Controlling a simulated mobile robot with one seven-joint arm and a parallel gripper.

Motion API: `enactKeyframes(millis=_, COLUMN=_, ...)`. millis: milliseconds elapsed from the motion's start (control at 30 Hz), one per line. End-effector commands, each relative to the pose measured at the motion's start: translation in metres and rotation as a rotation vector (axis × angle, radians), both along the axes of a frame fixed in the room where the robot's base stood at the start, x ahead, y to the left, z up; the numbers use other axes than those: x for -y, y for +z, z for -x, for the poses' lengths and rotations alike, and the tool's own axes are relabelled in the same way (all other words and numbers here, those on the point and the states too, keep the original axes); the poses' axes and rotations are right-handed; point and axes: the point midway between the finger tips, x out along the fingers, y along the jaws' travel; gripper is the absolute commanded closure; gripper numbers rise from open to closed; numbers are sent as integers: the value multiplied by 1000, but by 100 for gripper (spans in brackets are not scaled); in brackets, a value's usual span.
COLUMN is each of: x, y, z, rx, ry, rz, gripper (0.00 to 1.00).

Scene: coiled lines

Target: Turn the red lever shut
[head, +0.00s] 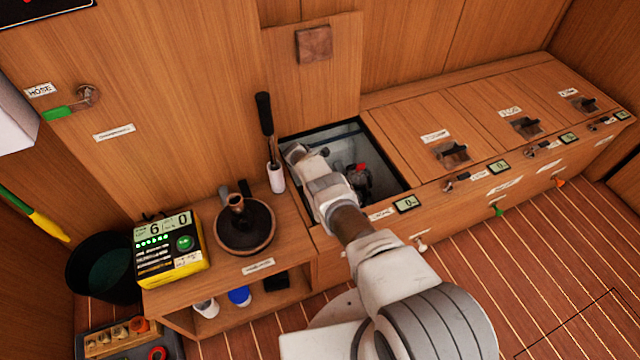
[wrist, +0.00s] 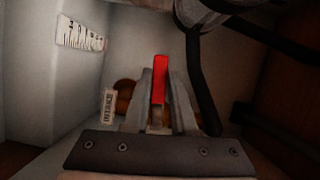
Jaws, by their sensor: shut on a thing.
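The red lever (wrist: 159,80) stands upright between my gripper's two fingers in the wrist view. My gripper (wrist: 160,103) is shut on it, with a finger on each side. In the head view a small bit of red, the lever (head: 361,167), shows inside the open locker beside dark fittings. My arm reaches down into that locker and my gripper is mostly hidden there. An orange-brown round part shows behind the fingers in the wrist view, largely covered by them.
The open locker (head: 398,165) has raised edges close around my arm. In the wrist view a dark hose (wrist: 200,85) runs just right of the fingers, and a pale labelled wall (wrist: 60,75) stands at left.

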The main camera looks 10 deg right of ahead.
Motion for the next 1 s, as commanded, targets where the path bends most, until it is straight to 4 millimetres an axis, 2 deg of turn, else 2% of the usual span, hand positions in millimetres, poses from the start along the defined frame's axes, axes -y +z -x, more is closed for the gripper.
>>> enactKeyframes(millis=400, x=1, y=0, z=1, rx=-5, ry=-4, rz=2, gripper=100)
enactKeyframes(millis=433, x=1, y=0, z=1, rx=-5, ry=-4, rz=2, gripper=70)
enactKeyframes(millis=567, x=1, y=0, z=1, rx=-4, ry=-4, rz=1, gripper=47)
enactKeyframes(millis=867, x=0, y=0, z=0, rx=-2, ry=-3, rz=1, gripper=45)
enactKeyframes(millis=1000, x=0, y=8, z=0, rx=-1, ry=-3, rz=0, gripper=45)
